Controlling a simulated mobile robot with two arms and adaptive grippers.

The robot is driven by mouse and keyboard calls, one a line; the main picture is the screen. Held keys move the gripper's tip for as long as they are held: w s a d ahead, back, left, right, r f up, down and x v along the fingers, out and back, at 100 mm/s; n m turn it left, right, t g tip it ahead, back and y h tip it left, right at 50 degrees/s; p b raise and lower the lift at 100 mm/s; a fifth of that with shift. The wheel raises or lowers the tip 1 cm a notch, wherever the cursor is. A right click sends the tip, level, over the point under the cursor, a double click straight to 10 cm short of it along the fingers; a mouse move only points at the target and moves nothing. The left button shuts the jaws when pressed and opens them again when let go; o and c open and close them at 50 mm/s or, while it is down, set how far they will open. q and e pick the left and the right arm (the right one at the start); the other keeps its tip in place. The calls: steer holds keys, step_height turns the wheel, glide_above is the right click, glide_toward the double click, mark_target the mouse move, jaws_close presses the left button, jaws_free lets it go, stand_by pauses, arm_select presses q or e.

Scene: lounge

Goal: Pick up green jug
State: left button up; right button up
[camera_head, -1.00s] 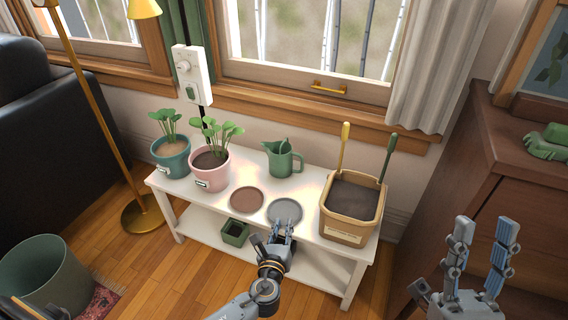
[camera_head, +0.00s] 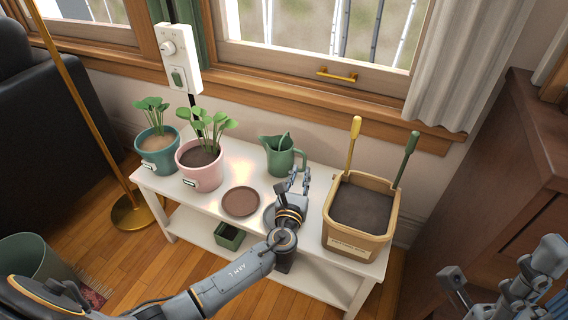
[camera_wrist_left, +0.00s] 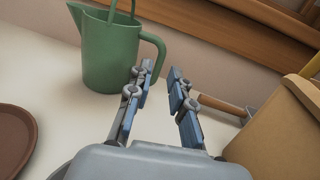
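The green jug (camera_head: 279,156) stands upright on the white bench (camera_head: 222,171), near its back edge by the wall. In the left wrist view the jug (camera_wrist_left: 108,52) is ahead and to the left, with its handle towards the right. My left gripper (camera_head: 299,180) is in front of the jug's right side, near the handle. In the left wrist view its fingers (camera_wrist_left: 158,92) are apart with nothing between them; the left finger appears close to the handle, and I cannot tell whether they touch. My right gripper (camera_head: 507,278) is at the lower right, away from the bench, fingers apart and empty.
A tan soil box (camera_head: 344,238) with two upright handled tools stands right of my left gripper. A brown saucer (camera_head: 241,202) and two potted plants, pink (camera_head: 203,178) and teal (camera_head: 160,159), are to the left. A grey saucer is mostly hidden under my left gripper.

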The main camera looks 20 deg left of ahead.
mark_target(304, 160)
arm_select(q)
steer(key=w+b, duration=0.1)
steer(key=w, duration=0.1)
steer(key=w+b, duration=0.1)
steer(key=w, duration=0.1)
steer(key=w+a+b, duration=0.1)
steer(key=w, duration=0.2)
steer(key=shift+f, duration=0.1)
jaws_close()
stand_by(0.3)
